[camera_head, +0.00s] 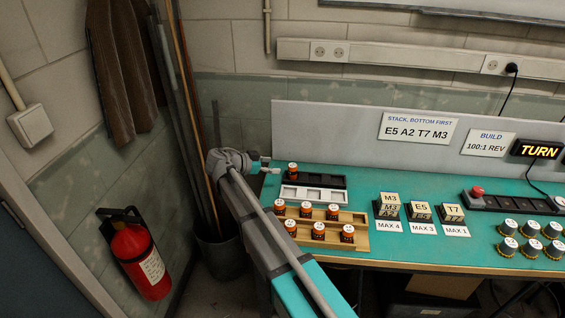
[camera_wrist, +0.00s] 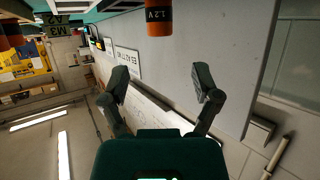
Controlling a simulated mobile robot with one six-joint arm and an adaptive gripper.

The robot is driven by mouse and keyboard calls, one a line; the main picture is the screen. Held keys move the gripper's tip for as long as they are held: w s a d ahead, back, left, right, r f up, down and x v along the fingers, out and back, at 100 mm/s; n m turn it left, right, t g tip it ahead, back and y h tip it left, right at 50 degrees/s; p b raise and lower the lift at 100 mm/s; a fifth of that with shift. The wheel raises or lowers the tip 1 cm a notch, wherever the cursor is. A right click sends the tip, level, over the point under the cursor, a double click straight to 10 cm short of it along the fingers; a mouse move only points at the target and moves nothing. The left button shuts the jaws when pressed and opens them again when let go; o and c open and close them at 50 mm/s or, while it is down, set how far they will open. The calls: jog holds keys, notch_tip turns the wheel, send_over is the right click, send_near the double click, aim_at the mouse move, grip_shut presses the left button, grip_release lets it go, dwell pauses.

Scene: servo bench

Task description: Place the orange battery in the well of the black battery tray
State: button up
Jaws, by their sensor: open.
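One orange battery (camera_head: 292,168) with a white top stands upright at the left end of the black battery tray (camera_head: 325,180). An orange battery marked 1.2V (camera_wrist: 158,18) shows at the top of the wrist view, beyond my fingertips. My gripper (camera_head: 273,166) is at the left end of the bench, just left of the battery in the black tray. In the wrist view my gripper (camera_wrist: 161,82) has its two fingers wide apart with nothing between them. How deep the battery sits in the well is too small to tell.
A white tray (camera_head: 301,201) lies in front of the black tray. Wooden racks (camera_head: 334,242) with several orange batteries stand nearer. Lettered blocks (camera_head: 421,211), a red button (camera_head: 477,191) and several capped jars (camera_head: 508,227) are to the right. A grey panel (camera_head: 340,132) rises behind the bench.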

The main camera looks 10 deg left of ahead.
jog(key=shift+p+v, duration=0.65)
jog(key=shift+v, duration=1.75)
